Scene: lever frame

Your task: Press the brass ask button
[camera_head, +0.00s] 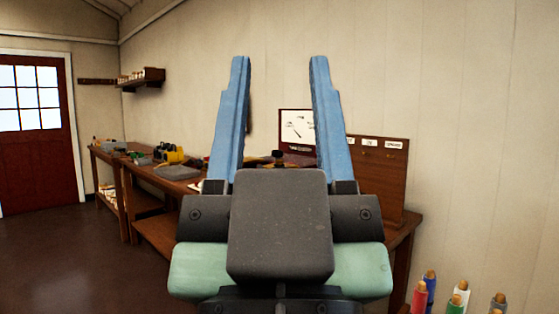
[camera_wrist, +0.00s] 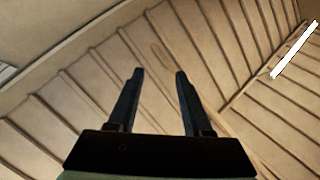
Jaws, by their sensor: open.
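My gripper (camera_head: 280,75) is open and empty, with its two blue fingers pointing up in the head view. In the wrist view its dark fingers (camera_wrist: 159,75) stand apart against the ceiling. A brown wooden panel (camera_head: 400,180) stands upright on the bench behind and to the right of my gripper. The panel has several small white labels along its top, with small brass-coloured spots under them. I cannot tell which of these, if any, is the brass ask button. My gripper hides part of the panel and the bench.
A wooden workbench (camera_head: 160,185) runs along the wall, with a yellow tool (camera_head: 172,154) and other clutter on it. A white picture board (camera_head: 296,127) is behind my fingers. The floor (camera_head: 60,240) at left is clear.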

